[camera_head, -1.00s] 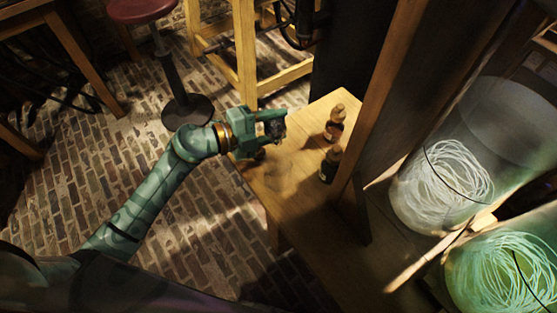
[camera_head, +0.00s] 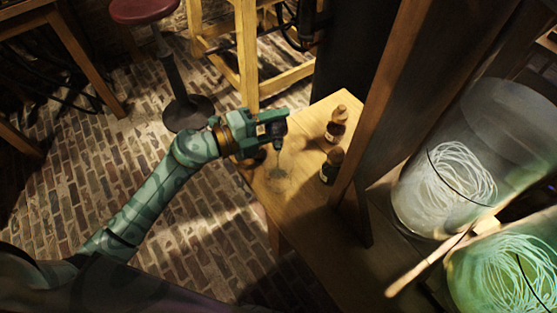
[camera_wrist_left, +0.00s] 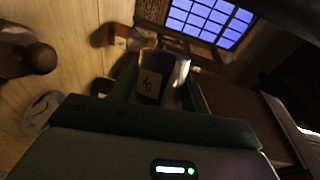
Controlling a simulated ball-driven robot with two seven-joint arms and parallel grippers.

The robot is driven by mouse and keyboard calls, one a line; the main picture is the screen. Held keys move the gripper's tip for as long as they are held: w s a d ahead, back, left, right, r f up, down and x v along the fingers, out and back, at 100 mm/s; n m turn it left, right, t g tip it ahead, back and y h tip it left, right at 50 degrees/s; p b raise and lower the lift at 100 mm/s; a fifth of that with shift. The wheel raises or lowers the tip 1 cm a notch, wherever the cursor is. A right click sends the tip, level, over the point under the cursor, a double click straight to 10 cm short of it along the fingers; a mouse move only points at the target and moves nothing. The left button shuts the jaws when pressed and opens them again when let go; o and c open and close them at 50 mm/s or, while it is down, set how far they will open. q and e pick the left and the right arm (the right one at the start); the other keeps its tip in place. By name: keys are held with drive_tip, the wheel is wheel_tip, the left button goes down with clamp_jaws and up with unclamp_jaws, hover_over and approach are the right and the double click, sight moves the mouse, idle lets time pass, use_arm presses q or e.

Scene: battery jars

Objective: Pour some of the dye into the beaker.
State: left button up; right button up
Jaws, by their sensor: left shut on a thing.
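My left gripper (camera_head: 274,129) is shut on a small dark glass vessel (camera_head: 280,128), held above the left part of the wooden table. In the left wrist view, this vessel (camera_wrist_left: 150,84) has a pale label with a dark mark and sits between the fingers; its tilt and contents are hard to judge. A faint, clear glass thing (camera_head: 279,178), probably the beaker, stands on the table just below the gripper. A round glass shape also shows in the left wrist view (camera_wrist_left: 40,106). My right gripper is not in view.
Two brown stoppered bottles stand on the table to the right, one farther (camera_head: 336,125) and one nearer (camera_head: 331,166). A wooden post (camera_head: 378,100) rises beside them. Large glass jars with pale coils (camera_head: 445,180) stand at the right. A red stool (camera_head: 143,10) is behind.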

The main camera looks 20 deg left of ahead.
use_arm(q)
drive_tip(key=shift+w+r+m, duration=0.2)
drive_tip(key=shift+r+m, duration=0.05)
drive_tip(key=shift+m, duration=0.05)
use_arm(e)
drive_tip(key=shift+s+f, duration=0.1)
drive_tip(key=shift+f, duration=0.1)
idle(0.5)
use_arm(q)
drive_tip(key=shift+s+f+m+t+h+b, duration=0.1)
drive_tip(key=shift+f+m+t+h+b, duration=0.25)
drive_tip(key=shift+m+b, duration=0.8)
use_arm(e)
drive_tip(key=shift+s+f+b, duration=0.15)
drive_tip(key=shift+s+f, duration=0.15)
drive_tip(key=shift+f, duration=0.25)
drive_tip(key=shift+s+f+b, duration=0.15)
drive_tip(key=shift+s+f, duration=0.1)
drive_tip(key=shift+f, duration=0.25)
use_arm(q)
drive_tip(key=shift+s+r+m+h+b, duration=0.25)
drive_tip(key=shift+r+m+b, duration=0.2)
drive_tip(key=shift+b, duration=0.2)
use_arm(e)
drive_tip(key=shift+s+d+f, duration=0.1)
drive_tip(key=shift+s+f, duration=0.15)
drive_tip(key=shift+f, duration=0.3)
